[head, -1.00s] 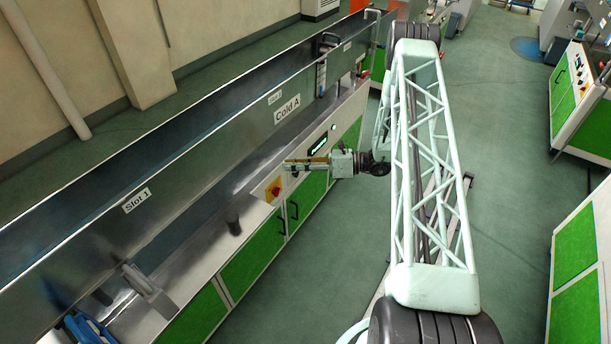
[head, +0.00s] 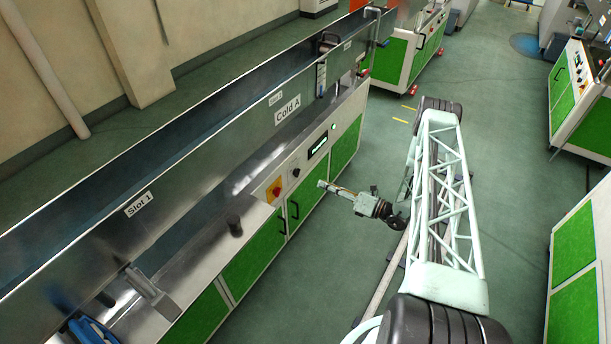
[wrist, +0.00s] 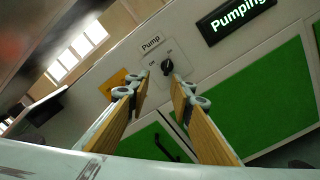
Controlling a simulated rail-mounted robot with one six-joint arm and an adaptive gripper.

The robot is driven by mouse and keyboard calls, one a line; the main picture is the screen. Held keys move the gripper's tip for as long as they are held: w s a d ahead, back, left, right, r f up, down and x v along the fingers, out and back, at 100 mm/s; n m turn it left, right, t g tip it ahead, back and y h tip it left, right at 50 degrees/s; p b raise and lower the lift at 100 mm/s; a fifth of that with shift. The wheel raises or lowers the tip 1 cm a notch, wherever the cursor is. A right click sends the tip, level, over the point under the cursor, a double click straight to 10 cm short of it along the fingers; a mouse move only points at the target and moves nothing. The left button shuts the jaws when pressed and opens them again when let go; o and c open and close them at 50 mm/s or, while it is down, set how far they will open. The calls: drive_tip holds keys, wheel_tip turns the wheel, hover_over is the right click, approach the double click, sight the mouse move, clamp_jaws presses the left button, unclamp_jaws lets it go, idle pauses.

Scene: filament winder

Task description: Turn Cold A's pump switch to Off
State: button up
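Cold A (head: 288,108) is the long metal trough on a cabinet with green doors. Its pump switch (wrist: 167,66) is a small black knob under a "Pump" label (wrist: 151,44) in the wrist view. Small markings flank the knob; its exact angle is hard to tell. The knob also shows on the front panel in the head view (head: 295,172). My gripper (head: 322,185) is apart from the panel, to the right of the knob. In the wrist view my gripper (wrist: 158,82) is open and empty, with the knob just beyond its fingertips, nearer the right one.
A lit display (wrist: 238,16) reads "Pumping", right of the knob. A red switch on a yellow plate (head: 275,190) sits left of the knob. A dark door handle (head: 293,208) is below. The green aisle floor (head: 345,260) beside the cabinet is clear.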

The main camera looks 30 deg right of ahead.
sight(297, 172)
drive_tip(key=shift+s+d+f+m, duration=0.3)
drive_tip(key=shift+d+f, duration=0.25)
drive_tip(key=shift+f, duration=0.15)
drive_tip(key=shift+w+a, duration=0.1)
drive_tip(key=shift+w, duration=0.05)
drive_tip(key=x, duration=1.3)
drive_tip(key=shift+w, duration=0.3)
drive_tip(key=shift+c, duration=0.7)
clamp_jaws()
